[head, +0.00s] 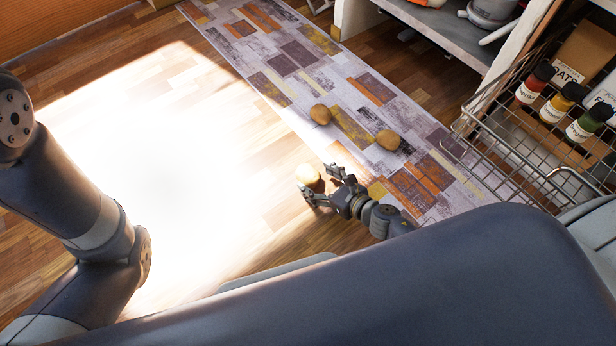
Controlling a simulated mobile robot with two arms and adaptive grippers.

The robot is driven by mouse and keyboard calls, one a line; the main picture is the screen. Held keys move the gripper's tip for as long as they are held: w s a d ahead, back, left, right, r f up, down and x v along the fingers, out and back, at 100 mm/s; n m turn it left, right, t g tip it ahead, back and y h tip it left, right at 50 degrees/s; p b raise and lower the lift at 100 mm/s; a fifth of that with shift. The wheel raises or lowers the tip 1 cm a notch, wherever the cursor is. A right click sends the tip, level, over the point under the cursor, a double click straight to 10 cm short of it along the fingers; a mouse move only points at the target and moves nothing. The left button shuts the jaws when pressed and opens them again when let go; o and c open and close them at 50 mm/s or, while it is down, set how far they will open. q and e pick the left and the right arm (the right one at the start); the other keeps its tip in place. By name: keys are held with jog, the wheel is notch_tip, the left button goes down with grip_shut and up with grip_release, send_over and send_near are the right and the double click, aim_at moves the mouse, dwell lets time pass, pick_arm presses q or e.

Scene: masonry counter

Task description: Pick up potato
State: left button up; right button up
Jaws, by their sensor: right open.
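Three brown potatoes show in the head view, low down at floor level. One potato (308,174) is at my right gripper (316,180), at or between the fingertips; its upper side is brightly sunlit. The right gripper's fingers are spread open, and I cannot tell whether they touch it. A second potato (320,114) and a third potato (388,139) lie on the patterned rug (283,65), apart from the gripper. My left arm comes in at the left, but its gripper is not in view.
An open shelf (440,28) stands at the upper right. The wooden floor (100,130) at the left is clear, with glaring sunlight.

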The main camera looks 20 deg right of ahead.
aim_at(315, 178)
jog(key=x, duration=0.3)
jog(key=shift+w+f+b, duration=0.1)
jog(key=shift+f+b, duration=0.1)
jog(key=shift+b, duration=0.2)
jog(key=shift+c, duration=0.6)
jog(key=c, duration=1.1)
jog(key=shift+o, duration=0.2)
jog(key=shift+r, duration=0.15)
